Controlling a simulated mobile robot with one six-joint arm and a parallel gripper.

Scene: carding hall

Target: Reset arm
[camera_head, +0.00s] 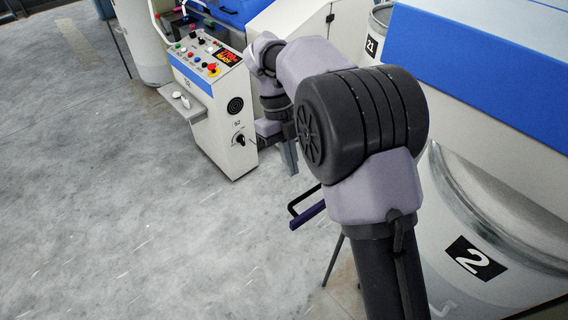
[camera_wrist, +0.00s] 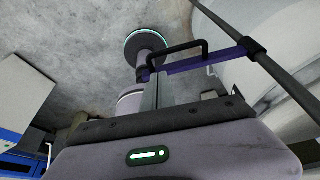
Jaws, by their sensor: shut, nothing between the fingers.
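My arm reaches from the lower right of the head view toward the control cabinet. My gripper (camera_head: 290,158) hangs beside the cabinet's right side, partly hidden behind my arm. In the wrist view my gripper (camera_wrist: 157,92) shows its grey fingers together, with nothing held. The control cabinet (camera_head: 228,140) is off-white, with buttons, a red stop knob and a lit red display on its sloped top.
A purple bar (camera_head: 308,215) with a black handle stands right of the cabinet; the wrist view shows the bar (camera_wrist: 205,62) joined to a dark pole (camera_wrist: 265,65). A large can marked 2 (camera_head: 490,215) is at right, another marked 21 (camera_head: 378,30) behind. Grey floor (camera_head: 110,210) at left is clear.

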